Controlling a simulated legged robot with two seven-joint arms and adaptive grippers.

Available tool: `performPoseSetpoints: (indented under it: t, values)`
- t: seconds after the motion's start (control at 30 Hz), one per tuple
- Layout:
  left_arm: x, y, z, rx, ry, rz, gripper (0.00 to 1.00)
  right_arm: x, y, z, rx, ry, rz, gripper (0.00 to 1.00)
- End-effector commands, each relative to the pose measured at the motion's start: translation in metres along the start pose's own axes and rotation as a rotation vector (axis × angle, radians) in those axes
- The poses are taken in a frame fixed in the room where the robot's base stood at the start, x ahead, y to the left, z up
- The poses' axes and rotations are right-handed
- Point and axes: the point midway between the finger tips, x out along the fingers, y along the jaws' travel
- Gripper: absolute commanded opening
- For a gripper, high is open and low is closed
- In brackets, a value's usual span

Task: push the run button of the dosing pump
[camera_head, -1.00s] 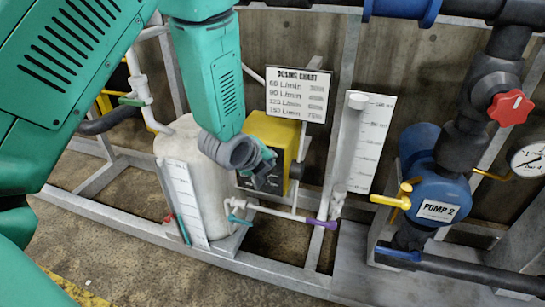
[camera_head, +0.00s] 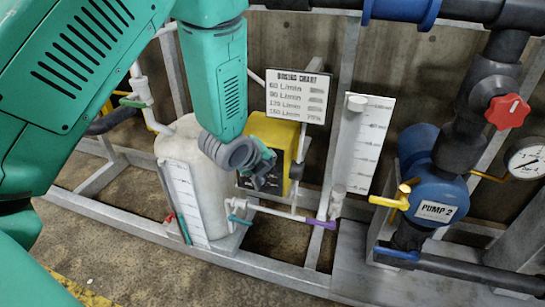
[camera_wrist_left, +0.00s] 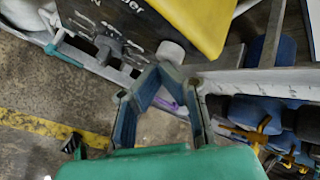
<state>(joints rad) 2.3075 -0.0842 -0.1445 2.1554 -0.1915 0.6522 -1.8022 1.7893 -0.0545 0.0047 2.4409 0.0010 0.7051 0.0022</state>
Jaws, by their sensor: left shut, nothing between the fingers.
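The dosing pump (camera_head: 282,134) is a yellow box with a dark front panel, mounted on the frame beside the white tank. My left gripper (camera_head: 265,177) is shut and empty in front of the pump's front panel and hides much of it. In the left wrist view, the pump's yellow casing (camera_wrist_left: 190,18) and dark panel with white lettering (camera_wrist_left: 128,18) lie beyond the gripper's fingertips (camera_wrist_left: 151,72). I cannot make out the run button, nor tell whether the fingertips touch the panel. My right gripper is not in view.
A white tank (camera_head: 186,150) stands left of the pump. A dosing chart (camera_head: 299,94) hangs behind it, and a white scale board (camera_head: 368,145) stands to the right. Thin pipe with a purple valve handle (camera_head: 320,223) runs below. Blue Pump 2 (camera_head: 434,188) is farther right.

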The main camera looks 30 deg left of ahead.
Motion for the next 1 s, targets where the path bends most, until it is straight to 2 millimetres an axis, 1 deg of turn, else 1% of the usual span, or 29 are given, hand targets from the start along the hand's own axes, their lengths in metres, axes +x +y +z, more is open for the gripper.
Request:
performPoseSetpoints:
  t: [0.17, 0.73, 1.0]
  values:
    - [0.000, 0.001, -0.001, 0.000, 0.002, 0.001, 0.00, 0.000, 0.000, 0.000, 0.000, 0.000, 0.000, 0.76]
    - [-0.037, 0.028, -0.029, 0.001, 0.003, 0.004, 0.00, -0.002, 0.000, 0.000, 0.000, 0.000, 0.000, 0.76]
    - [-0.042, 0.032, -0.032, -0.001, 0.002, 0.002, 0.00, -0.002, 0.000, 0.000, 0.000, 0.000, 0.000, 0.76]
